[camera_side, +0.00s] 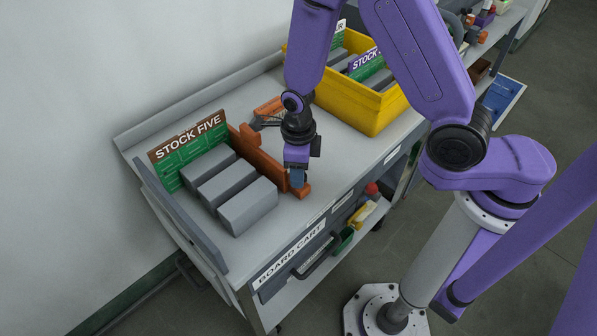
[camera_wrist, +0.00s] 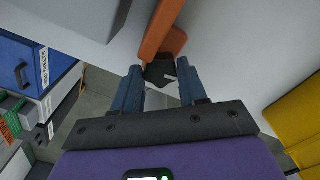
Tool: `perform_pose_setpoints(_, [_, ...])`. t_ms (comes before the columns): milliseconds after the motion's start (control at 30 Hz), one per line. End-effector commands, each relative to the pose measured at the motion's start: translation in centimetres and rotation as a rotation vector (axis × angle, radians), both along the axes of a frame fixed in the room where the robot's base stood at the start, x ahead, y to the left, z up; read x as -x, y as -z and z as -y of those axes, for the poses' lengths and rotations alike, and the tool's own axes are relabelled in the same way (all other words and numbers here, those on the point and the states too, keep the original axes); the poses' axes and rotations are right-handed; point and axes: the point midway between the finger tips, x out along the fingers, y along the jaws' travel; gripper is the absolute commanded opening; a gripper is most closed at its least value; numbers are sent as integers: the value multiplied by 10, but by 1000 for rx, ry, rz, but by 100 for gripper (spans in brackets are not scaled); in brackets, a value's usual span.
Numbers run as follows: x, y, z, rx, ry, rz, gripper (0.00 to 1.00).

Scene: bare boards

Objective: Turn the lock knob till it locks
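A dark knob-like piece (camera_wrist: 160,71) with a pale mark shows between my fingertips in the wrist view. It sits against the near end of the orange bar (camera_wrist: 163,30). In the side view the orange bar (camera_side: 262,155) lies along the cart top beside the grey blocks. My gripper (camera_side: 298,183) points down at the bar's front end and hides the knob there. In the wrist view the two blue fingers of my gripper (camera_wrist: 159,70) stand apart, one on each side of the dark piece. I cannot tell whether they touch it.
Several grey blocks (camera_side: 226,186) and the green STOCK FIVE sign (camera_side: 190,150) stand left of my gripper. A yellow bin (camera_side: 370,112) stands behind right. A drawer handle (camera_side: 316,258) projects at the front.

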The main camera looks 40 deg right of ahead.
Motion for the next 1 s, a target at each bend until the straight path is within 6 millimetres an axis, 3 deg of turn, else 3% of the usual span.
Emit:
perform_pose_setpoints(33, [-1, 0, 0, -1, 8, 3, 49])
perform_pose_setpoints(100, [-1, 0, 0, -1, 8, 3, 62])
perform_pose_setpoints(433, [-1, -4, 0, -1, 8, 3, 62])
perform_pose_setpoints(1000, [-1, -58, 0, -1, 8, 4, 62])
